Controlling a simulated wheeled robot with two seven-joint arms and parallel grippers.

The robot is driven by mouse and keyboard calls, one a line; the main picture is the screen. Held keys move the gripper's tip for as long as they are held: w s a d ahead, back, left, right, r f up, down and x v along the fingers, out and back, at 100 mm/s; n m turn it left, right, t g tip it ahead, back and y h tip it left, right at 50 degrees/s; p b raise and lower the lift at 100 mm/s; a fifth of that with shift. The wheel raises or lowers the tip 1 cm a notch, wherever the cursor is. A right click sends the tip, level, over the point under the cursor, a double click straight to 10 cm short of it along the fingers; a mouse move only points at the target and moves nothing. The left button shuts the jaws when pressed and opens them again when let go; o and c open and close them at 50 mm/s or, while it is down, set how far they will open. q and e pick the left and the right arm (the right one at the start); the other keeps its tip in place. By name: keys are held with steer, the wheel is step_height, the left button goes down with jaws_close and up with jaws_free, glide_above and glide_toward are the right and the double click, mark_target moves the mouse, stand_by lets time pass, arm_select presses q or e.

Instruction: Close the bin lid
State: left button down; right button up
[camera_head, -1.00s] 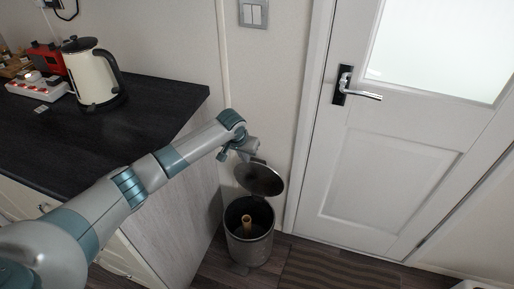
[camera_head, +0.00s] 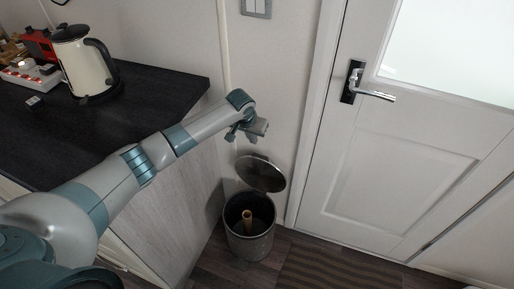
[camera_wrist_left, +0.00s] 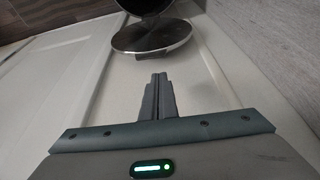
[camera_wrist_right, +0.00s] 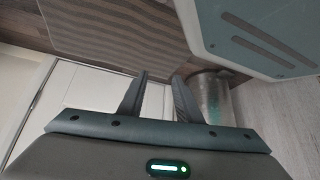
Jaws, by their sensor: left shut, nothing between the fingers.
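The round metal bin (camera_head: 250,243) stands on the floor between the counter and the door, with a brown tube-like item (camera_head: 247,220) inside. Its lid (camera_head: 260,173) is open, tilted up at the back above the rim. In the left wrist view the lid (camera_wrist_left: 152,38) shows beyond my fingertips. My left gripper (camera_head: 258,130) is above the lid, apart from it, by the wall. In the left wrist view its fingers (camera_wrist_left: 160,82) are together and empty. My right gripper (camera_wrist_right: 159,80) is open and empty; a grey cylinder, apparently the bin (camera_wrist_right: 212,95), shows behind one finger.
A dark counter (camera_head: 140,115) with a cream kettle (camera_head: 88,65) and a power strip (camera_head: 30,75) lies at left. A white door (camera_head: 400,160) stands at right. A striped mat (camera_head: 315,268) lies on the floor beside the bin.

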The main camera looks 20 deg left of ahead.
arm_select(q)
steer(key=x, duration=0.8)
steer(key=shift+d+f, duration=0.1)
steer(key=shift+f, duration=0.1)
steer(key=shift+w+f, duration=0.3)
steer(key=shift+f, duration=0.2)
steer(key=shift+w+f+b, duration=0.1)
steer(key=shift+f+b, duration=0.15)
steer(key=shift+b, duration=0.05)
arm_select(e)
steer(key=shift+w+a+r+t, duration=0.15)
steer(key=shift+w+a+r, duration=0.1)
steer(key=shift+w, duration=0.25)
steer(key=shift+w+a+r+t, duration=0.15)
steer(key=shift+w+a+r, duration=0.1)
steer(key=shift+w, duration=0.2)
steer(key=shift+s, duration=0.2)
steer(key=shift+s, duration=0.1)
